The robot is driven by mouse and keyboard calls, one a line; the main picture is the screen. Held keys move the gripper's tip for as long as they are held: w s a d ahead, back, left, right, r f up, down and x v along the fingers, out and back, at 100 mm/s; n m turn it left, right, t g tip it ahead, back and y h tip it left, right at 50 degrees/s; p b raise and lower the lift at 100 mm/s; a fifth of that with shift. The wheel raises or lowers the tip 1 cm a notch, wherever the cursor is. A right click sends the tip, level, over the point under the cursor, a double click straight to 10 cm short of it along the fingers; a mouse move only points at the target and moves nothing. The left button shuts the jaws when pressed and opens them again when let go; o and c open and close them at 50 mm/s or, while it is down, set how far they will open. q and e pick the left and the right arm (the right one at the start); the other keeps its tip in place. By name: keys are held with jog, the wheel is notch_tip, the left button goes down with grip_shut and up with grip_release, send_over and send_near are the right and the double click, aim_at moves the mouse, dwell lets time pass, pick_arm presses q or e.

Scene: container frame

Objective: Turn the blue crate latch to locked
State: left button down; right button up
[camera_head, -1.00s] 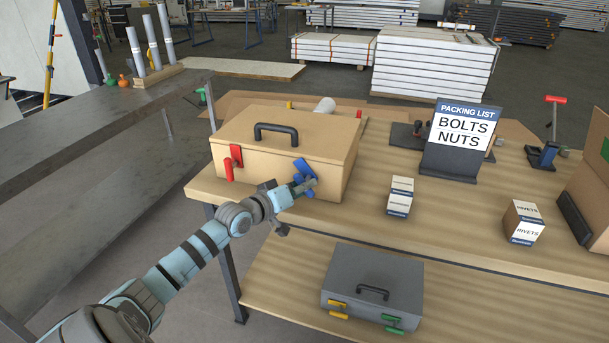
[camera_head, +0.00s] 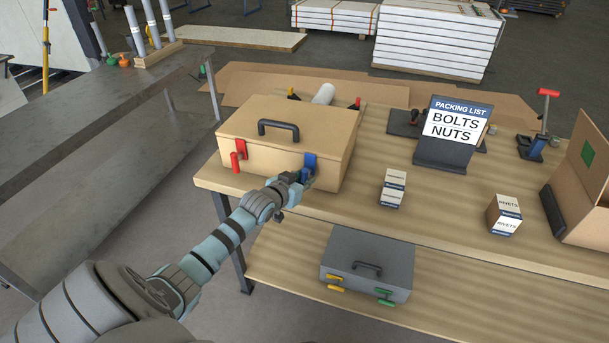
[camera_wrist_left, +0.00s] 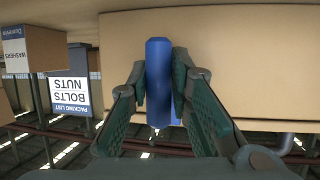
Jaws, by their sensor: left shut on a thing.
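The tan crate (camera_head: 258,152) with a black top handle stands on the wooden bench. On the right of its front face is the blue latch (camera_head: 310,160); it looks upright, with its lower part partly hidden by my gripper. My left gripper (camera_head: 300,178) is at the latch. In the left wrist view, the blue latch handle (camera_wrist_left: 158,85) stands between the two fingers of the left gripper (camera_wrist_left: 158,92), which are closed on it. The red latch (camera_head: 239,152) is on the left of the crate's front face. My right gripper is not in view.
The wooden bench (camera_head: 345,213) holds small labelled boxes (camera_head: 393,188), a packing list stand (camera_head: 447,160) and an open carton (camera_head: 585,190) at right. A grey case (camera_head: 350,278) with yellow and green latches sits on the lower shelf.

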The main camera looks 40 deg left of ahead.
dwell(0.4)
pick_arm(q)
jog(key=c, duration=1.5)
grip_release()
jog(key=shift+d, duration=0.1)
jog(key=shift+s, duration=0.1)
jog(key=v, duration=1.1)
jog(key=shift+s+d+r, duration=0.1)
jog(key=shift+s+r, duration=0.05)
jog(key=shift+s, duration=0.2)
